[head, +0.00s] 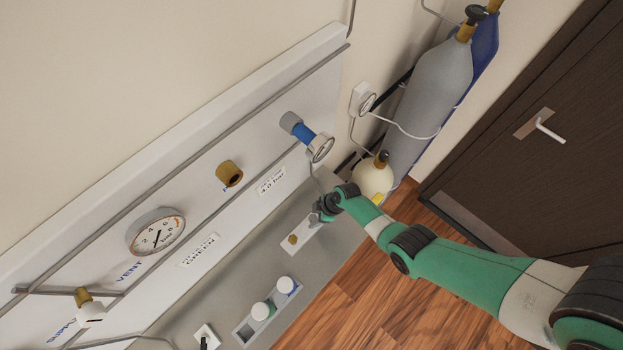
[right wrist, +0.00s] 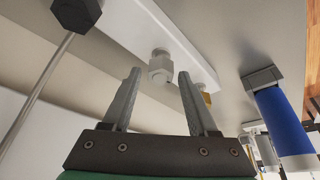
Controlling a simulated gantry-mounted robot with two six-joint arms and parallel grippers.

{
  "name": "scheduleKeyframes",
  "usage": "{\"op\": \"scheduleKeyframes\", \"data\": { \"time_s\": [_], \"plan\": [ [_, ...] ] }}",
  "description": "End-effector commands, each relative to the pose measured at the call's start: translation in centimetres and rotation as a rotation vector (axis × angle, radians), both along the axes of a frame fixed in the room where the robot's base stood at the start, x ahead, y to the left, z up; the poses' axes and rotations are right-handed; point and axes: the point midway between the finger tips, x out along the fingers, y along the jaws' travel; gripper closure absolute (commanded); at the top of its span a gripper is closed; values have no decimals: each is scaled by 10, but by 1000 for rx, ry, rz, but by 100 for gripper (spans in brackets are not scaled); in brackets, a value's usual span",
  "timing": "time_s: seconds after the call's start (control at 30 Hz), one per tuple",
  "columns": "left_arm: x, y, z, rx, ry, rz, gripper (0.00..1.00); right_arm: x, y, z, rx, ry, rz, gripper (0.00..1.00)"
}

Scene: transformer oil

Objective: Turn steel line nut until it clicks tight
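In the right wrist view a pale grey, steel-looking hex nut (right wrist: 160,70) sits on a white strip (right wrist: 150,28). My right gripper (right wrist: 160,80) is open, with one finger on each side of the nut in the picture. I see no clear contact, and the depth between fingers and nut is hard to judge. In the head view my right gripper (head: 318,216) is low over the far end of a small white plate (head: 300,238) with a brass fitting (head: 292,239). The nut cannot be made out there. My left gripper is not in view.
A blue-bodied fitting (head: 303,132) with a gauge (head: 321,149) and a brass port (head: 229,174) project from the panel. A dark hex fitting (right wrist: 76,12) with a rod is at upper left.

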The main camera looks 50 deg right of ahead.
Motion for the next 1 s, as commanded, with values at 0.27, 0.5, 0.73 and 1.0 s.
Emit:
{"op": "scheduleKeyframes", "data": {
  "time_s": [0.27, 0.5, 0.73, 1.0],
  "plan": [
    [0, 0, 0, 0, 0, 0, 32, 0, 0, 0, 0, 0, 1, 94],
    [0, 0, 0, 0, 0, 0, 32, 0, 0, 0, -1, -1, 0, 100],
    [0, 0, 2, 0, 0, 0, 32, 0, 1, 0, -1, 1, -39, 100],
    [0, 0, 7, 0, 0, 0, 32, 0, 1, 1, -1, -1, -192, 100]
  ]
}}
